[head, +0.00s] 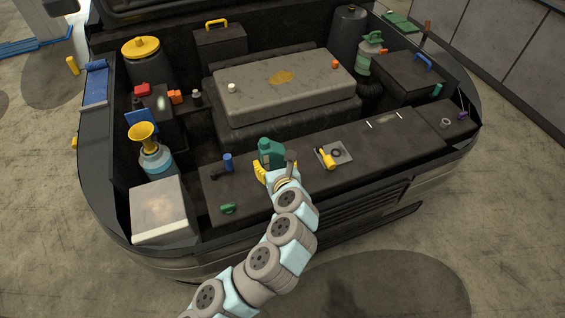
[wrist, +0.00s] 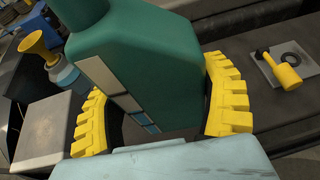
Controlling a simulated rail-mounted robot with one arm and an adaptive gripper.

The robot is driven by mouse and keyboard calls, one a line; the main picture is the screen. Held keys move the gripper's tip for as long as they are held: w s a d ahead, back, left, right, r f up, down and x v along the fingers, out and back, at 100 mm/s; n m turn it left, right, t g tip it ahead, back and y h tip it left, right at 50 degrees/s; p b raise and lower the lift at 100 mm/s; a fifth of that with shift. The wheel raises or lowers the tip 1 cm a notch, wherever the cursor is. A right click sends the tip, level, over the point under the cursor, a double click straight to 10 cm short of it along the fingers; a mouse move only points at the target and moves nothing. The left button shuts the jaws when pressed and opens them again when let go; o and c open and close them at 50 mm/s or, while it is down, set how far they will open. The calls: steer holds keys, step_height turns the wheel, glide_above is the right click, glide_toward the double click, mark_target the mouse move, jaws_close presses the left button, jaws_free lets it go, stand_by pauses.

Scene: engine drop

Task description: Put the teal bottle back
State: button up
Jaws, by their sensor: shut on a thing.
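The teal bottle (head: 269,152) stands upright at the front deck of the engine bay, in the middle of the head view. In the wrist view the bottle (wrist: 150,65) fills the middle, with pale label patches on its side. My gripper (head: 275,172) is shut on the bottle, with its yellow fingers (wrist: 158,112) on either side of it. The bottle's base is partly hidden by my gripper, and I cannot tell whether it touches the deck.
A plate with a yellow tool and black ring (head: 332,155) lies right of the bottle. A blue item (head: 227,162) and a green item (head: 228,208) are to its left. A yellow funnel (head: 143,135) and a silver box (head: 160,208) stand further left. The deck at right (head: 400,145) is mostly clear.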

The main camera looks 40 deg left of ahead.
steer(key=shift+w+a+f+b, duration=0.4)
steer(key=shift+w+a+f, duration=0.25)
steer(key=shift+w+f, duration=0.9)
steer(key=shift+w+a+f+b, duration=0.4)
steer(key=shift+w+a+f, duration=0.3)
steer(key=shift+w+f, duration=0.85)
steer(key=shift+w+a+f+b, duration=0.4)
steer(key=shift+w+a+f, duration=0.45)
steer(key=shift+f, duration=1.15)
steer(key=shift+w+d+f, duration=0.15)
steer(key=shift+d, duration=0.05)
steer(key=o, duration=1.2)
steer(key=shift+a+f+b, duration=0.1)
steer(key=shift+f+b, duration=0.3)
steer(key=shift+b, duration=0.75)
steer(key=p+v, duration=0.5)
steer(key=v, duration=1.2)
steer(key=shift+w+d+r, duration=0.25)
steer(key=shift+d+r, duration=0.1)
steer(key=shift+r, duration=0.2)
